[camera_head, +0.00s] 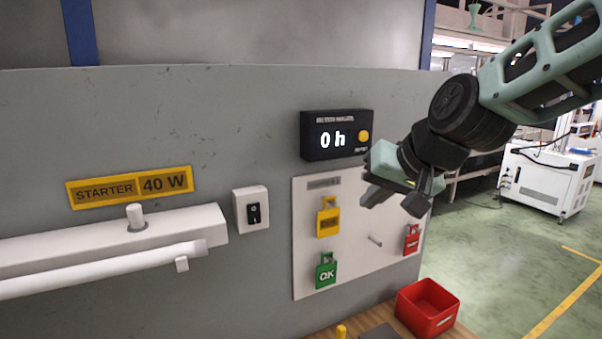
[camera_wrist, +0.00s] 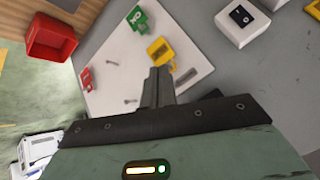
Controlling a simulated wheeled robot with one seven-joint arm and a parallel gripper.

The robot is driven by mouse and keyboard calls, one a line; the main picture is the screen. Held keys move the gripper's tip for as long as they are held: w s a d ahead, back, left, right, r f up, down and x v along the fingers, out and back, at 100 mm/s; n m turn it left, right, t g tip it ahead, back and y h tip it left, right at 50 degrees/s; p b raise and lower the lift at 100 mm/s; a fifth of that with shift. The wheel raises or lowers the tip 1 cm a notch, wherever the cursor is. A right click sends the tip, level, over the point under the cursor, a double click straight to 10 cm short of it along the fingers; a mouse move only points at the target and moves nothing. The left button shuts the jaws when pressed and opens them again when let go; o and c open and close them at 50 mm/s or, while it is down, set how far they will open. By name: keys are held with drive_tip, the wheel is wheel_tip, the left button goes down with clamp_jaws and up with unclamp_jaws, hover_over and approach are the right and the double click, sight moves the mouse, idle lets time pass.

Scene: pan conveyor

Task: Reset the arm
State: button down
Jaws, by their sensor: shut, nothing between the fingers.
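My gripper (camera_head: 397,200) is in front of the right part of the white tag board (camera_head: 308,228) in the head view, a little below the black hour display (camera_head: 336,134). Its fingers are shut with nothing between them; they show together in the wrist view (camera_wrist: 158,84). My arm comes in from the upper right. In the head view the gripper hides part of the board's upper right. The display reads "0 h" and has a yellow button (camera_head: 364,136) on its right side.
The board carries a yellow tag (camera_head: 328,217), a green OK tag (camera_head: 326,270) and a red tag (camera_head: 412,239). A white switch (camera_head: 251,209) and a tube lamp fixture (camera_head: 110,240) are at left. A red bin (camera_head: 428,307) stands below. Open floor lies at right.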

drive_tip(key=s+f+n+g+h+b, duration=0.1)
drive_tip(key=s+f+n+g+b, duration=0.1)
drive_tip(key=s+f, duration=0.7)
drive_tip(key=s+a+f+n+g+h+b, duration=0.1)
drive_tip(key=s+f+n+g, duration=0.4)
drive_tip(key=s+f, duration=0.5)
drive_tip(key=s+n+h+b, duration=0.1)
drive_tip(key=s+b, duration=0.1)
drive_tip(key=s, duration=0.5)
drive_tip(key=shift+f+n+h, duration=0.2)
drive_tip(key=shift+n+h, duration=0.1)
